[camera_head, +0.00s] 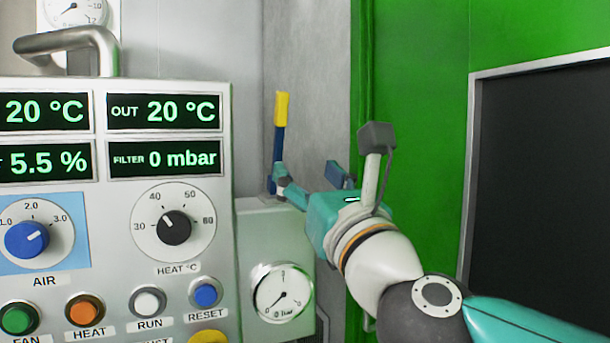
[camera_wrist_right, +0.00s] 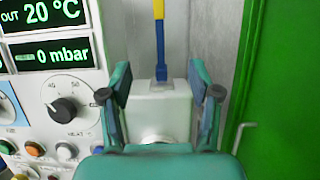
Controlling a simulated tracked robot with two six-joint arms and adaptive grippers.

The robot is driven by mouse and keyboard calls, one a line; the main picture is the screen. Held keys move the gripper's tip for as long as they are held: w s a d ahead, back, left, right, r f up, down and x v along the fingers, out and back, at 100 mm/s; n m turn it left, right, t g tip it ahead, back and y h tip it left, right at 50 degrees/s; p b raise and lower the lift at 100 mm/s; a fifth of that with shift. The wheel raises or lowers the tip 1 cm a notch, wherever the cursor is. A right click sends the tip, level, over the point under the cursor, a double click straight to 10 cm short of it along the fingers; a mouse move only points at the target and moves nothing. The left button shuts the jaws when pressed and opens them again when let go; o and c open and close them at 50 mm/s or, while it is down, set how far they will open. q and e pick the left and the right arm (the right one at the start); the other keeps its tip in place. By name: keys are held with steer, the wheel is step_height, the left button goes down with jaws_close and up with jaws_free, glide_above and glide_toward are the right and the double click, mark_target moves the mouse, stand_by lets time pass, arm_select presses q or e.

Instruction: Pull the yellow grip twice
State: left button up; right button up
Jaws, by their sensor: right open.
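The yellow grip (camera_head: 281,108) is the top end of an upright blue lever (camera_head: 279,146), which rises from a pale grey box with a gauge. In the right wrist view the yellow grip (camera_wrist_right: 158,9) is at the top edge, partly cut off, and the blue lever (camera_wrist_right: 161,48) runs down to the box. My right gripper (camera_head: 309,177) is open and empty, lower than the grip and by the lever's lower part. In the wrist view its fingers (camera_wrist_right: 160,80) stand apart to either side of the lever's line. My left gripper is not in view.
A control panel (camera_head: 120,205) with displays, knobs and buttons stands to the left. The pale box (camera_head: 255,235) carries a round gauge (camera_head: 282,292). A green wall (camera_head: 425,100) and a dark framed panel (camera_head: 550,180) are to the right. A curved metal handle (camera_head: 70,40) tops the panel.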

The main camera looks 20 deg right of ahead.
steer(key=shift+b+v, duration=0.55)
steer(key=shift+v, duration=2.35)
